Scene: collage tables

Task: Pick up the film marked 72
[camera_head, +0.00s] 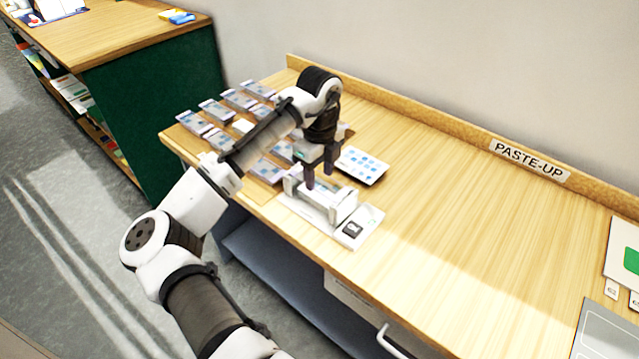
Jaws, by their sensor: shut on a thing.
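My gripper (320,177) points down over a white stand (343,206) near the table's front edge. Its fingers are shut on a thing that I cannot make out. I cannot tell whether that thing touches the stand. My arm hides part of the rows of packs.
A white card with blue squares (362,165) lies right of my gripper. The stand's base has a dark square (352,229). The wooden table (440,225) is clear to the right, up to cards and a grey panel (604,330). A raised back edge carries a PASTE-UP sign (529,160).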

